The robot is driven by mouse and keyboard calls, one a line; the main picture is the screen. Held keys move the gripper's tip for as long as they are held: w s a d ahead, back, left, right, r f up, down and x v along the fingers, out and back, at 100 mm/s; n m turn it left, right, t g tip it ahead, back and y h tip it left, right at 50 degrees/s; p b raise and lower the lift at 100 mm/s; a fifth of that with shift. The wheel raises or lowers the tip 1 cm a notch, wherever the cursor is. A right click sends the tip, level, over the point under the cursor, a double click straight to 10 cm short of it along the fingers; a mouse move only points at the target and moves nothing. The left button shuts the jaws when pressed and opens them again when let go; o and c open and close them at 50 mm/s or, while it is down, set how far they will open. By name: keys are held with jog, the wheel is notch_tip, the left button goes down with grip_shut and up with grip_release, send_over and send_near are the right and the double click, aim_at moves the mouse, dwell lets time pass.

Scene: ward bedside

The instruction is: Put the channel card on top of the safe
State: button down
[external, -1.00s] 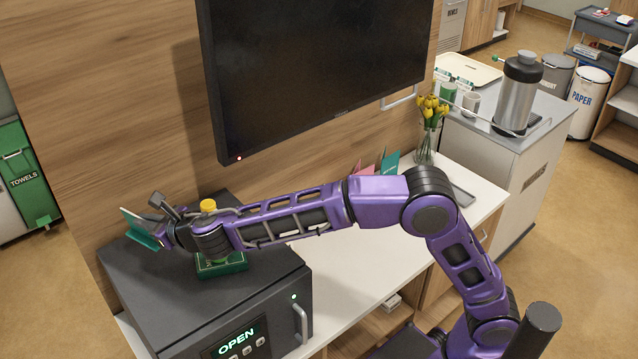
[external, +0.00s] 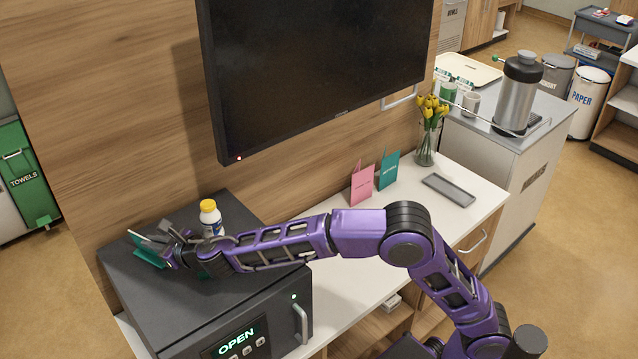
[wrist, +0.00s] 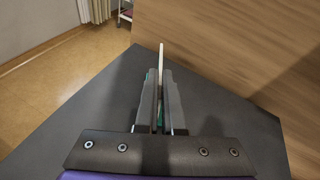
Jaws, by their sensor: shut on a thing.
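My gripper (external: 162,243) is shut on a green card (external: 147,252), which I take to be the channel card. The card is low over the far left part of the safe's top; I cannot tell whether it touches. In the wrist view the card (wrist: 161,62) is edge-on between the fingers (wrist: 160,92), and its print cannot be read. The dark grey safe (external: 165,318) stands at the left end of the white counter, with a lit OPEN display on its front. Its top also shows in the wrist view (wrist: 95,110).
A white bottle with a yellow cap (external: 210,218) stands on the safe beside my wrist. A green item below it is mostly hidden by my arm. Pink (external: 362,185) and teal (external: 388,170) cards, a grey tray (external: 448,190) and a tulip vase (external: 427,145) are farther right.

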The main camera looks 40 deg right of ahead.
jog(key=shift+f, duration=0.2)
jog(key=c, duration=1)
grip_release()
jog(key=shift+c, duration=0.2)
jog(key=shift+r, duration=0.15)
jog(key=shift+r, duration=0.3)
jog(key=v, duration=1.2)
jog(key=shift+f, duration=0.2)
jog(key=shift+a, duration=0.1)
